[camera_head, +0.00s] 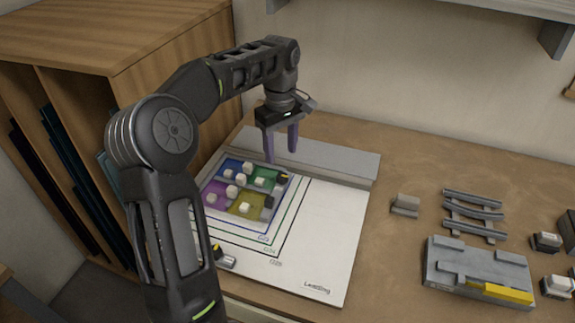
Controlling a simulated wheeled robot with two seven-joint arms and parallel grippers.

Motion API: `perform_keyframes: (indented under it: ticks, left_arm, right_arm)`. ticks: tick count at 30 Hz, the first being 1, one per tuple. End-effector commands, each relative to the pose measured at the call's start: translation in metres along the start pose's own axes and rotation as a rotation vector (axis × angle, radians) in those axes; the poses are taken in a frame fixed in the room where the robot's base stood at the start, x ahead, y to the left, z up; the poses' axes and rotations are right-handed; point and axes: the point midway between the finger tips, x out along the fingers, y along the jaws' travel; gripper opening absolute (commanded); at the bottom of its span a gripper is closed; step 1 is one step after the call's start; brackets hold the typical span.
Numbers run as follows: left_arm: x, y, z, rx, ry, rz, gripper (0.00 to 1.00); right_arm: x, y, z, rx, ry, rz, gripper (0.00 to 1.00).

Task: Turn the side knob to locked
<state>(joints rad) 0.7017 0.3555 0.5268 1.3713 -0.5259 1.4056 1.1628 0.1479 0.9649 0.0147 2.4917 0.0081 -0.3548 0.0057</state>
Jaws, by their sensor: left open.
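A white board (335,235) with printed nested outlines lies on the table, with coloured glass panes (216,197) in blue, green, purple and yellow on it. Several small white blocks rest on the panes. A small grey knob-like part with a black and yellow top (222,257) sits at the board's front left edge, partly behind my left arm. Another black piece with a yellow mark (283,178) is at the panes' right edge. Which is the side knob, and its setting, I cannot tell. My left gripper (281,148) is open and empty, above the board's back part, pointing down.
A grey ledge (340,163) runs behind the board. A wooden cabinet (170,45) stands at left. On the right are a grey block (405,205), a slatted rack (473,215), a grey fixture with a yellow strip (480,270) and small dark-and-white pieces (547,241).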

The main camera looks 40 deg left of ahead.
Motion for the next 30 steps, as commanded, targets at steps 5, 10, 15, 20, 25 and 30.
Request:
perform_keyframes:
  ticks: [5, 10, 15, 20, 25, 30]
  left_arm:
    - [0.001, 0.000, 0.000, 0.000, 0.000, 0.000, 0.51]
    - [0.010, 0.000, 0.000, 0.000, -0.001, -0.001, 0.51]
    - [0.033, -0.001, 0.000, 0.001, -0.003, -0.004, 0.51]
    - [0.058, -0.001, 0.000, 0.000, -0.003, -0.003, 0.51]
    - [0.075, 0.000, 0.000, 0.000, -0.001, -0.001, 0.51]
    - [0.079, 0.000, 0.000, 0.000, 0.000, 0.000, 0.51]
  right_arm:
    - [0.000, 0.000, 0.000, 0.000, 0.000, 0.000, 0.42]
    - [-0.002, -0.001, 0.000, 0.000, 0.000, 0.000, 0.42]
    - [-0.006, -0.002, 0.001, 0.001, -0.001, 0.002, 0.42]
    - [-0.010, -0.003, 0.001, 0.002, -0.002, 0.003, 0.42]
    - [-0.012, -0.003, 0.002, 0.003, -0.003, 0.004, 0.42]
    - [-0.012, -0.003, 0.002, 0.003, -0.004, 0.005, 0.42]
